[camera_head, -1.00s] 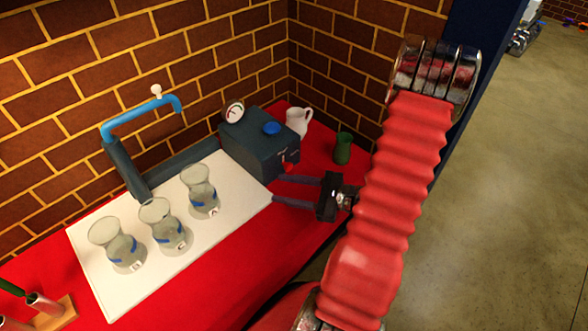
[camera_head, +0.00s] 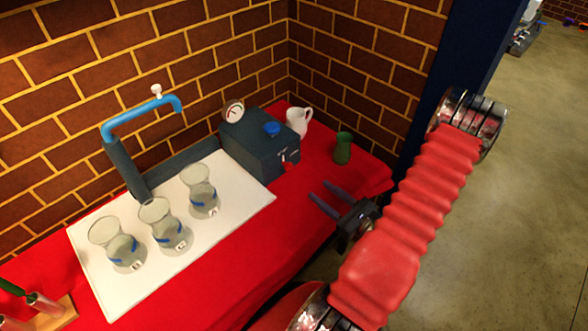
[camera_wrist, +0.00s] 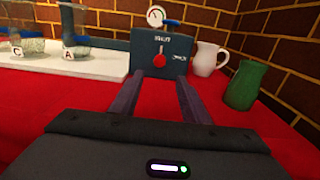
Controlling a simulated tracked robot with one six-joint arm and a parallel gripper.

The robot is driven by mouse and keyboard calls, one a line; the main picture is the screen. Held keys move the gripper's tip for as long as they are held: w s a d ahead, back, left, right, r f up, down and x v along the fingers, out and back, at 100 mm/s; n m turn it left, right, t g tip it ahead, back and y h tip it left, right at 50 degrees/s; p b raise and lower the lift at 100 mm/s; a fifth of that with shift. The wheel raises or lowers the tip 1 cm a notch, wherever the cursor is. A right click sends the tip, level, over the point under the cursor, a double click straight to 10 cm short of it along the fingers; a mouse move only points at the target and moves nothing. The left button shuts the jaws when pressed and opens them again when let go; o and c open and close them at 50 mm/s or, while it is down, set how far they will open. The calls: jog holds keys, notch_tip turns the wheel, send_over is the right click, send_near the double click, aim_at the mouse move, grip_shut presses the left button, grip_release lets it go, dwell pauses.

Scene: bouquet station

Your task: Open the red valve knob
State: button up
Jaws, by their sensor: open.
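The red valve knob (camera_head: 285,167) is on the front face of a dark grey box (camera_head: 258,150), which has a blue cap (camera_head: 271,128) and a round gauge (camera_head: 233,112) on top. In the wrist view the red knob (camera_wrist: 159,61) shows with a stem above it, ahead and between the fingers' line. My gripper (camera_head: 324,193) is open and empty, over the red table to the lower right of the box, apart from the knob. In the wrist view my gripper (camera_wrist: 158,82) points towards the box (camera_wrist: 160,50).
Labelled glass vases (camera_head: 203,190) stand on a white board (camera_head: 150,285), with a blue tap (camera_head: 140,115) behind. Red table (camera_head: 245,255) between board and gripper is clear. Brick walls close the back.

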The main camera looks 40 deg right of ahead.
aim_at(291, 167)
jog(key=shift+w+a, duration=0.2)
jog(key=shift+w, duration=6.65)
jog(key=shift+c, duration=0.3)
jog(key=c, duration=0.9)
jog(key=shift+d, duration=0.2)
jog(key=shift+c, duration=0.2)
jog(key=shift+a, duration=0.1)
